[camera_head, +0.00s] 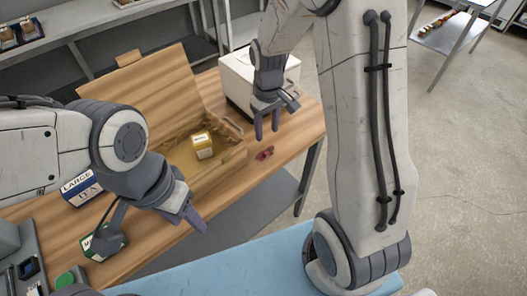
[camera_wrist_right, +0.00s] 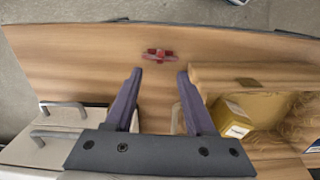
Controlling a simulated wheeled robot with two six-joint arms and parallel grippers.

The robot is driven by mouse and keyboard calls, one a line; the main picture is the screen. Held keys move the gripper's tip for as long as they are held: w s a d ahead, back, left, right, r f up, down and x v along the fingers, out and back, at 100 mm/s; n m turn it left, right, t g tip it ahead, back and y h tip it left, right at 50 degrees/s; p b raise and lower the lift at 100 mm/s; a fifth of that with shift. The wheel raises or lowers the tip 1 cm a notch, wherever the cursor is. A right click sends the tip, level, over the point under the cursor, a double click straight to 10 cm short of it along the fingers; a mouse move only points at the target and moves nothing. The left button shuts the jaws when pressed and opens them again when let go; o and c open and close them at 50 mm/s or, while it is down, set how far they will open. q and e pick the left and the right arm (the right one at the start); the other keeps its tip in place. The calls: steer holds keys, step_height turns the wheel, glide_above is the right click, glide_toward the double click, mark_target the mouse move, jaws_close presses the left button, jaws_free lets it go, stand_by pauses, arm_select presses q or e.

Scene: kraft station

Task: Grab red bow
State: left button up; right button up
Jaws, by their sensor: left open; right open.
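The red bow (camera_head: 265,153) lies on the wooden table near its right front edge, outside the wooden box. In the right wrist view the red bow (camera_wrist_right: 158,55) lies flat on the table, ahead of and between the fingertips. My right gripper (camera_head: 266,136) is above the table just behind the bow, with its fingers pointing down, open and empty. It also shows in the right wrist view (camera_wrist_right: 159,74) with its fingers spread apart, not touching the bow. My left gripper (camera_head: 196,217) is open and empty over the table's front edge at left.
A white box (camera_head: 235,72) stands behind my right gripper. A "Large Tea" box (camera_head: 80,189) sits at left. Bare table surrounds the bow.

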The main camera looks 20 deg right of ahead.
glide_above(266, 153)
step_height(266, 153, down, 4)
steer(key=shift+f+p, duration=0.15)
steer(key=shift+p, duration=0.15)
steer(key=shift+w+f+p, duration=0.1)
steer(key=shift+f+p, duration=0.75)
steer(key=shift+f, duration=1.75)
jaws_close()
